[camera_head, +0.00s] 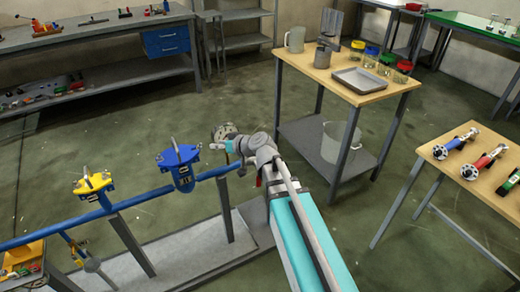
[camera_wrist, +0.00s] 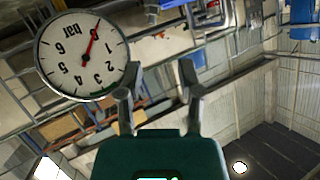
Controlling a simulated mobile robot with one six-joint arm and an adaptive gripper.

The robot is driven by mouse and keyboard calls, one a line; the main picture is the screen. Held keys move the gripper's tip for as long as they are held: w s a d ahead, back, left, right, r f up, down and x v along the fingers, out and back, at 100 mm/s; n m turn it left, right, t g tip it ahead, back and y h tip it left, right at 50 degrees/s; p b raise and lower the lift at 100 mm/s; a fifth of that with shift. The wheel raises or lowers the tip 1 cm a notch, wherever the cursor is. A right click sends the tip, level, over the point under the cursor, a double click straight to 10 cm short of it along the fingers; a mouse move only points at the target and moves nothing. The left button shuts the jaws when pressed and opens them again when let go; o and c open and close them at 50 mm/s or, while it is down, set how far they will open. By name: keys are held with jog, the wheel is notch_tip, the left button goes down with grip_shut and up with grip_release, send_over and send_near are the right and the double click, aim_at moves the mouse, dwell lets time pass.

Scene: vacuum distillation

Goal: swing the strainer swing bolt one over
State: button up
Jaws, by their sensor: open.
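A blue pipe (camera_head: 140,198) carries a blue capped fitting (camera_head: 180,168) and a yellow-topped fitting (camera_head: 93,186), each with small upright parts on its lid. Either may be the strainer; I cannot single out swing bolt one at this size. My arm's end is right of the blue fitting, near the pipe's right end, apart from both lids. In the wrist view my gripper (camera_wrist: 160,84) is open, with nothing between its fingers. A round pressure gauge (camera_wrist: 82,55) shows upside down, left of the fingers. No swing bolt can be made out there.
The pipe stands on posts over a grey base (camera_head: 195,253). A wooden table (camera_head: 300,62) with jugs, jars and a tray stands behind, to the right. Another table (camera_head: 440,178) at the right holds valves. Floor between them is clear. A yellow item (camera_head: 22,256) is at lower left.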

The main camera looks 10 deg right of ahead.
jog(key=s+d+r+m+g+h+p, duration=0.2)
jog(key=s+d+r+g+h+p, duration=0.1)
jog(key=s+p, duration=0.4)
jog(key=s+d+r+m+g+h+p, duration=0.1)
jog(key=s+d+r+g+h+p, duration=0.3)
jog(key=s+d+p, duration=0.4)
jog(key=p, duration=0.3)
jog(key=shift+m+g, duration=0.4)
dwell(0.5)
jog(key=s+d+h, duration=0.1)
jog(key=s+d+m+g+h, duration=0.1)
jog(key=s+d, duration=0.1)
jog(key=shift+s+d+f+m+g+h, duration=0.25)
jog(key=shift+d+f+m+g+h, duration=0.05)
jog(key=shift+d+m+h, duration=0.1)
dwell(0.4)
